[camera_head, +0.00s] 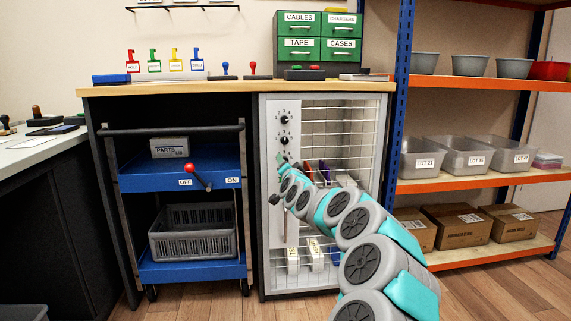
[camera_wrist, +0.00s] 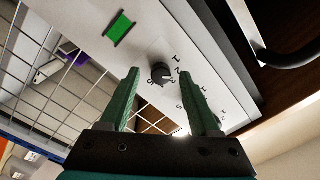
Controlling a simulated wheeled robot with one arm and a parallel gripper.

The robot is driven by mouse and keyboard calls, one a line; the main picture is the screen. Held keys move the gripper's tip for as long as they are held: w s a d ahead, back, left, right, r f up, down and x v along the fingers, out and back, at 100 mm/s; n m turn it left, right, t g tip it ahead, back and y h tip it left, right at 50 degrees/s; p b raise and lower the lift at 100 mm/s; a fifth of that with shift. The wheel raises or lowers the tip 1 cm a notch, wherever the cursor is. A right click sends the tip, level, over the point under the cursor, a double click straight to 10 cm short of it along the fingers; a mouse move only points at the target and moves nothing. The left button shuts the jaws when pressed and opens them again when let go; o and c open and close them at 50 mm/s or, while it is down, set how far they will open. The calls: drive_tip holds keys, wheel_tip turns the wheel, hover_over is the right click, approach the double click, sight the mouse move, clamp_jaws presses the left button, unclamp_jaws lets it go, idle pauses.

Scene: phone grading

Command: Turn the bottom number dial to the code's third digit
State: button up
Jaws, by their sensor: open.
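The bottom number dial (camera_wrist: 160,73) is a small round black knob on the pale cabinet panel, with printed digits around it. A pale mark shows on the knob; I cannot surely tell which digit it points at. My gripper (camera_wrist: 158,75) is open, its two green fingers on either side of the knob in the picture, apart from it as far as I can see. In the head view my gripper (camera_head: 281,158) is small at the panel and hides this dial. Two upper dials, the top one (camera_head: 284,119) and the middle one (camera_head: 284,138), show above it. No code is readable.
A green rectangle (camera_wrist: 118,28) sits on the panel beside the dial. A wire grid (camera_wrist: 50,95) runs along the panel. A blue cart (camera_head: 150,180) with a dark push bar stands left of the cabinet, shelves (camera_head: 480,184) to the right.

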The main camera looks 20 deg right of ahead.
drive_tip(key=v, duration=0.6)
drive_tip(key=shift+s+p, duration=0.2)
drive_tip(key=shift+p, duration=0.15)
drive_tip(key=s+a+f+n+g+y, duration=0.15)
drive_tip(key=s+a+n+y, duration=0.25)
drive_tip(key=a, duration=0.6)
drive_tip(key=s+a+f+n+g+y, duration=0.1)
drive_tip(key=s+a+n+g+y, duration=0.2)
drive_tip(key=a, duration=0.7)
drive_tip(key=s+a+f+n+g+y, duration=0.1)
drive_tip(key=s+a+f+n+g, duration=0.2)
drive_tip(key=s, duration=0.4)
drive_tip(key=s+a+f+n+g+y, duration=0.1)
drive_tip(key=s+a+f, duration=0.2)
drive_tip(key=s+a, duration=0.3)
drive_tip(key=s+d+f+n+g+h, duration=0.15)
drive_tip(key=s+f+g, duration=0.25)
drive_tip(key=s, duration=0.9)
drive_tip(key=s+d+f+g+h, duration=0.1)
drive_tip(key=s+d+f+g, duration=0.2)
drive_tip(key=s, duration=0.9)
drive_tip(key=s+d+f+g+h, duration=0.2)
drive_tip(key=s+f+g, duration=0.2)
drive_tip(key=s, duration=0.9)
wheel_tip(320, 180, up, 13)
drive_tip(key=p, duration=1.2)
drive_tip(key=shift+p, duration=0.35)
